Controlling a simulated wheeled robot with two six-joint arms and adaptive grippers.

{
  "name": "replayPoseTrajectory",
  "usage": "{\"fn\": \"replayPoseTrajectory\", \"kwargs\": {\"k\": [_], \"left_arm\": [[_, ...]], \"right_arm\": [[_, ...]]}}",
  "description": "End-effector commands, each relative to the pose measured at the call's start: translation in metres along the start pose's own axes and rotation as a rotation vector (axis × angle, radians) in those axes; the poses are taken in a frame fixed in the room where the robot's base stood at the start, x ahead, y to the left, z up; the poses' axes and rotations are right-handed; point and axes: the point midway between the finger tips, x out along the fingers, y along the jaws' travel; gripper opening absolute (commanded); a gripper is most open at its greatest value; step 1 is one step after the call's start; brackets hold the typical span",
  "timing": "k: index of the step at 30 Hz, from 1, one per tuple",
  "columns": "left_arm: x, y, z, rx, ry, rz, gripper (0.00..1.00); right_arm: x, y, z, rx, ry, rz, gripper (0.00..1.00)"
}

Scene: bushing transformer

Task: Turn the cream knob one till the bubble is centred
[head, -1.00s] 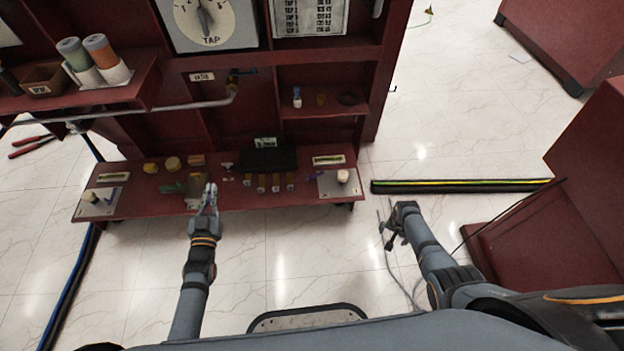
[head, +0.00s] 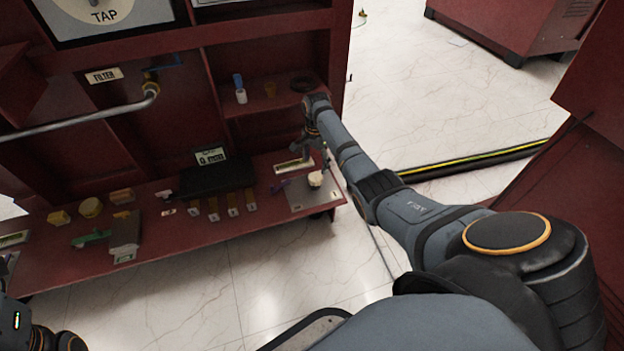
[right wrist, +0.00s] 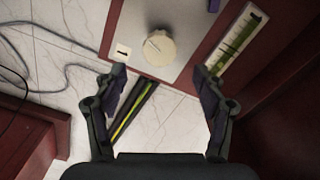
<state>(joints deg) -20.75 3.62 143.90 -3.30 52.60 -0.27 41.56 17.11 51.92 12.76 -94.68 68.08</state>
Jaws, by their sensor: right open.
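The cream knob (head: 315,178) stands on a grey plate (head: 318,196) at the right end of the red bench. In the right wrist view, the knob (right wrist: 158,47) is round with a slot-like mark, beside a small label. A level vial (head: 294,165) lies beside the plate; its green strip (right wrist: 238,48) shows in the right wrist view, but I cannot make out the bubble. My right gripper (right wrist: 158,72) is open and empty, its fingers apart on either side of the knob's line, short of it. In the head view, my right gripper (head: 316,150) hangs just above the knob.
A shelf (head: 262,103) with small items is above. A red cabinet wall rises close to the vial's right in the right wrist view. Floor in front is clear.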

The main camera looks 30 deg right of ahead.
Motion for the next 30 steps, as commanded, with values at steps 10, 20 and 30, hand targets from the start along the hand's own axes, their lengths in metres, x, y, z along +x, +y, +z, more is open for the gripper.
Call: {"fn": "replayPoseTrajectory", "kwargs": {"k": [10, 20, 30], "left_arm": [[-0.048, 0.01, 0.007, 0.018, -0.014, 0.02, 0.0], [-0.049, 0.011, 0.007, 0.021, -0.016, 0.024, 0.0], [-0.049, 0.011, 0.007, 0.02, -0.016, 0.023, 0.0]], "right_arm": [[0.068, 0.0, 0.0, -0.001, 0.0, -0.001, 0.71], [0.072, 0.0, 0.0, -0.001, 0.001, 0.0, 0.71], [0.072, 0.0, 0.0, -0.001, 0.0, 0.0, 0.3]]}}
